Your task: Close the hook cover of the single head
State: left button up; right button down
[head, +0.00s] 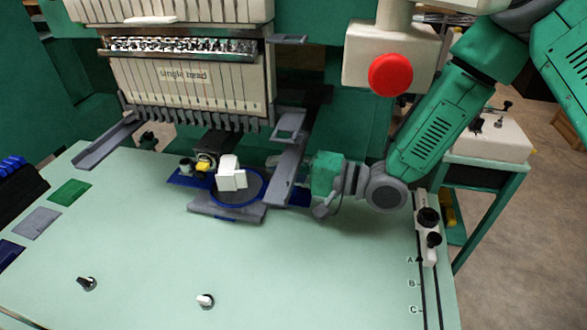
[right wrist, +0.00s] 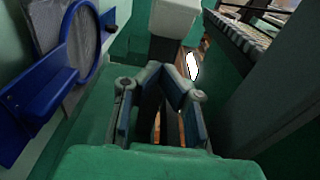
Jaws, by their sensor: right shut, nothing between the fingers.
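The single head (head: 183,75) is a cream sewing head with a row of needles, above the pale green table. Below it, a small white block-like part (head: 231,176) stands tilted by a blue ring (head: 238,203); I take it for the hook cover, but cannot be sure. In the right wrist view a white part (right wrist: 175,16) shows beyond the fingertips; contact cannot be judged. My right gripper (head: 322,209) is low at the right of the grey bracket, partly hidden. Its fingers (right wrist: 168,78) are shut and empty. My left gripper is not in view.
A long grey bracket (head: 291,160) stands between my right gripper and the ring. A grey plate (head: 228,211) lies in front of the ring. A red button (head: 390,75) is above my right arm.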

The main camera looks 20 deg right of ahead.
aim_at(238, 172)
jog(key=a, duration=0.5)
jog(key=shift+s+a, duration=0.1)
jog(key=shift+s, duration=0.15)
jog(key=shift+s+r, duration=0.1)
jog(key=shift+s, duration=0.2)
jog(key=shift+s+d, duration=0.1)
jog(key=shift+d, duration=0.2)
jog(key=shift+a, duration=0.15)
